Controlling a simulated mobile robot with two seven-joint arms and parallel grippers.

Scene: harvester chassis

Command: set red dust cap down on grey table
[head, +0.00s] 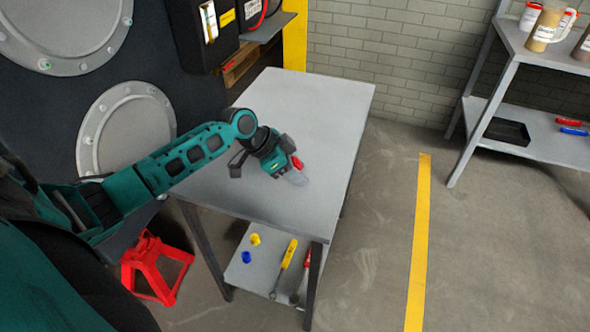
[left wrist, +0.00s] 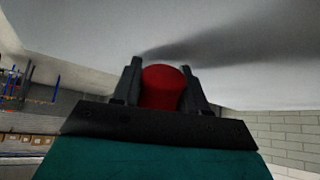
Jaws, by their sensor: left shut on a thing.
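The red dust cap (left wrist: 162,88) is between the two dark fingers of my left gripper (left wrist: 163,90) in the left wrist view, and the fingers are shut on it. In the head view the cap (head: 297,162) shows as a small red piece at the tip of my left gripper (head: 291,168). The gripper is over the top of the grey table (head: 322,107). A shadow lies on the tabletop close to the cap. I cannot tell whether the cap touches the table. My right gripper is not in view.
The tabletop around the gripper is clear. The table's lower shelf holds a yellow cap (head: 255,239), a blue cap (head: 246,257) and yellow-handled and red-handled tools (head: 289,254). A red jack stand (head: 155,268) is on the floor at left. A shelf rack (head: 540,140) stands at right.

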